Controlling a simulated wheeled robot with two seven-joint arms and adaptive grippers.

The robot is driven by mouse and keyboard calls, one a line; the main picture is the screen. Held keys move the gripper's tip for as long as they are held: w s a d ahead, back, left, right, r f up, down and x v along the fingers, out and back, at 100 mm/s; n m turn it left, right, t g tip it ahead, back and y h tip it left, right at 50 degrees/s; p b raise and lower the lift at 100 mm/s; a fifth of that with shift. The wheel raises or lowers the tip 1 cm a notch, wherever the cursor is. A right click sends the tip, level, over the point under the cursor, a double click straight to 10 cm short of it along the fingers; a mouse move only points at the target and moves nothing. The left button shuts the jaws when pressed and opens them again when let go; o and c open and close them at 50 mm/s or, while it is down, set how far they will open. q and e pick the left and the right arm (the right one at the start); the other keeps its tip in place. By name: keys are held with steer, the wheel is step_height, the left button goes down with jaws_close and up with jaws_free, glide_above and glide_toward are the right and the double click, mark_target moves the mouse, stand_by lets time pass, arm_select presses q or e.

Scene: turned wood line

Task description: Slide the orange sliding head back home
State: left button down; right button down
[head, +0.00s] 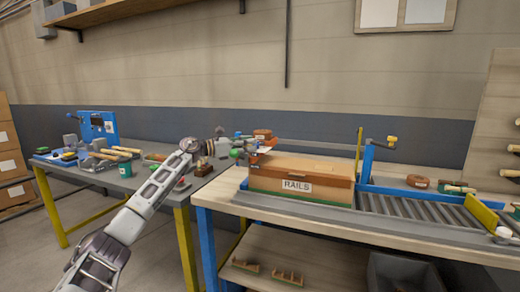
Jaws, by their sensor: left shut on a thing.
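The orange sliding head (269,143) is small in the head view, just above the left end of the box marked RAILS. It sits at the left end of a thin grey bar (318,146) that runs right to a blue post. My left gripper (251,149) reaches in from the left and is shut at the orange head, covering part of it. The exact contact between fingers and head is too small to see. My right gripper is not in view.
The brown RAILS box (300,175) stands on the right bench, beside the blue post (367,162) and a roller conveyor (415,207). A left bench (150,183) holds tools and a blue machine (97,127). A gap separates the benches.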

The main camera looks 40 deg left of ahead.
arm_select(q)
steer(key=s+a, duration=0.2)
steer(key=a, duration=0.7)
steer(key=shift+s+a, duration=0.25)
steer(key=shift+s, duration=0.15)
steer(key=c, duration=1.5)
jaws_free()
steer(key=o, duration=0.5)
steer(key=shift+s+a, duration=0.1)
steer(key=shift+a, duration=0.15)
steer(key=shift+c, duration=0.2)
steer(key=shift+d, duration=0.15)
steer(key=shift+s, duration=0.1)
steer(key=v, duration=1.1)
steer(key=shift+s+a, duration=0.25)
steer(key=shift+s, duration=0.05)
